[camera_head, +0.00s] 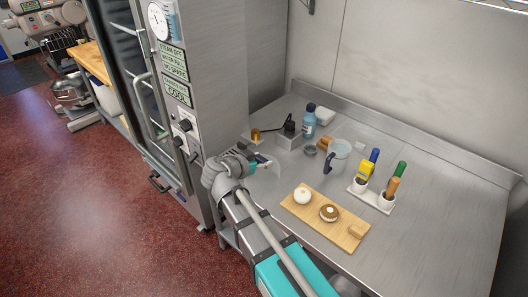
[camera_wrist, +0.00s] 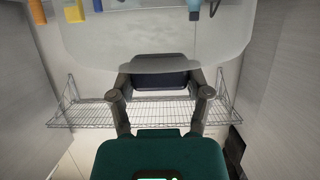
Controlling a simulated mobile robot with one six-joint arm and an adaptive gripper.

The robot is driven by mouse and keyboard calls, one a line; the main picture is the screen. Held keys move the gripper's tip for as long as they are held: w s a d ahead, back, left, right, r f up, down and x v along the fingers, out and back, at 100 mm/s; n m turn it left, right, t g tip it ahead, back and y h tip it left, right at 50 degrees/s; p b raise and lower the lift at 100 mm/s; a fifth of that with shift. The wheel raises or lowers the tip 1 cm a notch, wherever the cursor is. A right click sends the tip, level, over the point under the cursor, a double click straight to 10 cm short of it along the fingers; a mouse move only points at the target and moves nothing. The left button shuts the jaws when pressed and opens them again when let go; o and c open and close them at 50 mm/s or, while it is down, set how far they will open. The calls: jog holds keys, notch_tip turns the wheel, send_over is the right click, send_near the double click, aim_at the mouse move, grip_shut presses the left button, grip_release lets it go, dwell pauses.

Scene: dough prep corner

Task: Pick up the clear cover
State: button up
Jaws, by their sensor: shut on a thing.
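My gripper (camera_head: 266,162) is low over the left front part of the steel counter in the head view. In the wrist view my gripper (camera_wrist: 160,72) has its dark fingers shut at the lower edge of a large see-through grey sheet, which looks like the clear cover (camera_wrist: 150,45). The cover spans the top of that view, with bottles faintly seen at and beyond its edge. In the head view I cannot make out its outline against the steel.
A wooden board (camera_head: 345,240) with a bun and a filled round lies right of the gripper. A clear jug (camera_head: 340,158), a blue bottle (camera_head: 309,123) and a white holder (camera_head: 370,194) with squeeze bottles stand behind. A tall steel cabinet (camera_head: 205,80) is left.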

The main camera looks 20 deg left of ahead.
jog(key=shift+s+d+r, duration=0.1)
jog(key=shift+s+r, duration=0.15)
jog(key=shift+s, duration=0.25)
jog(key=shift+r, duration=0.1)
dwell(0.3)
notch_tip(320, 180, up, 5)
jog(key=p, duration=0.5)
dwell(0.4)
notch_tip(320, 180, down, 4)
jog(key=b, duration=0.3)
jog(key=shift+r, duration=0.2)
jog(key=shift+r, duration=0.1)
dwell(0.3)
